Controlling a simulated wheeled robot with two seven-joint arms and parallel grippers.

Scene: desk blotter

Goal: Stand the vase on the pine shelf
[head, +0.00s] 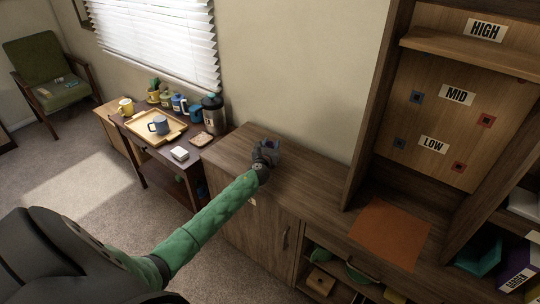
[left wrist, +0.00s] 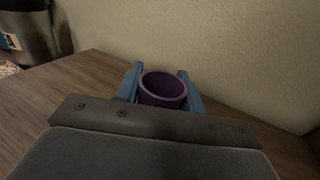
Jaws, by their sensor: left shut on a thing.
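The vase (left wrist: 163,88) is purple and round with an open top, and it sits between the blue fingers of my left gripper (left wrist: 162,84) in the left wrist view. In the head view my left gripper (head: 270,153) is shut on it over the dark wooden cabinet top; the vase is mostly hidden there. I cannot tell whether its base touches the top. A light wood shelf board (head: 465,57) crosses the tall unit at the right, below the HIGH label. My right gripper is not in view.
MID and LOW labels (head: 433,145) and blue and red square fittings mark the unit's back panel (head: 440,115). An orange mat (head: 392,233) lies below it. The cabinet top (head: 305,190) is clear. A side table holds a tray (head: 155,133), a mug and jars.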

